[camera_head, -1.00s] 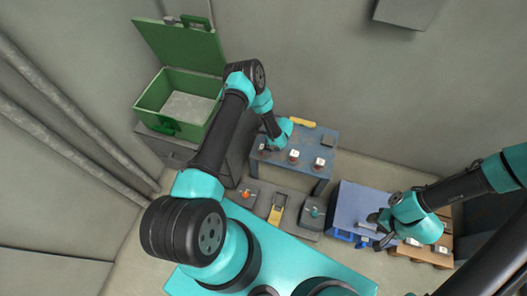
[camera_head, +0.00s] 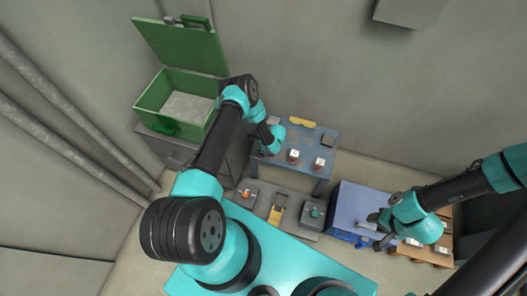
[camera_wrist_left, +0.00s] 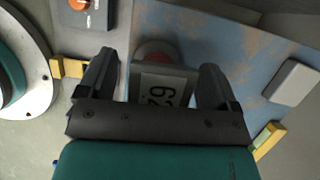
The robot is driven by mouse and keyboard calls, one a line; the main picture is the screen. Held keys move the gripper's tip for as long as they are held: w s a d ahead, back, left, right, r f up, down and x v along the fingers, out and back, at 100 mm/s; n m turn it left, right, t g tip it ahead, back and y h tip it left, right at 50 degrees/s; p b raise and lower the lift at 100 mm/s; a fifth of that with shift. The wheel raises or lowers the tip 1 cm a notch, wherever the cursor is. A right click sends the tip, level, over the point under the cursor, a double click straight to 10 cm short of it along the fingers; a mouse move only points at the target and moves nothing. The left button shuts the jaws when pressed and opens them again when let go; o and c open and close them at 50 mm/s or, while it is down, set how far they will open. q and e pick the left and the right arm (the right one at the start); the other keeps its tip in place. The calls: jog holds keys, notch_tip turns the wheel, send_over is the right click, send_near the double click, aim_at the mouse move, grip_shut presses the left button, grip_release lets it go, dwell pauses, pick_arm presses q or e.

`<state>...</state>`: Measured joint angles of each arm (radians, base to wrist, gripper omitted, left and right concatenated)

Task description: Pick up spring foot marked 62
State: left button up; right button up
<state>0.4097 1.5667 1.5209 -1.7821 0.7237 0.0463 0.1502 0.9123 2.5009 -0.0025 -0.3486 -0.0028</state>
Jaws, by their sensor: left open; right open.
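The spring foot marked 62 (camera_wrist_left: 163,88) shows in the left wrist view as a block with a dark-on-pale number label and a reddish round part behind it. My left gripper (camera_wrist_left: 157,66) is open, with one finger on each side of the foot. I cannot tell whether the fingers touch it. In the head view my left gripper (camera_head: 268,150) is at the left end of the blue table (camera_head: 312,178), and its wrist mostly hides that foot. My right gripper (camera_head: 374,229) is open over the blue surface at the right.
Two more labelled feet, a middle one (camera_head: 293,156) and a right one (camera_head: 319,164), stand on the blue table. A yellow object (camera_head: 302,122) lies at its back edge. An open green box (camera_head: 152,98) stands at the left. Small fixtures with an orange knob (camera_head: 246,192) are in front.

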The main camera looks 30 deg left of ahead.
pick_arm(q)
jog(key=shift+c, duration=0.3)
jog(key=c, duration=1.1)
jog(key=shift+c, duration=0.2)
jog(key=shift+r, duration=0.8)
jog(key=shift+s+d+r, duration=0.1)
jog(key=shift+s+r, duration=0.15)
jog(key=shift+r, duration=0.75)
jog(key=s+d+r, duration=0.1)
jog(key=s+d, duration=0.7)
jog(key=s, duration=0.5)
jog(key=shift+r, duration=0.15)
jog(key=shift+d, duration=0.1)
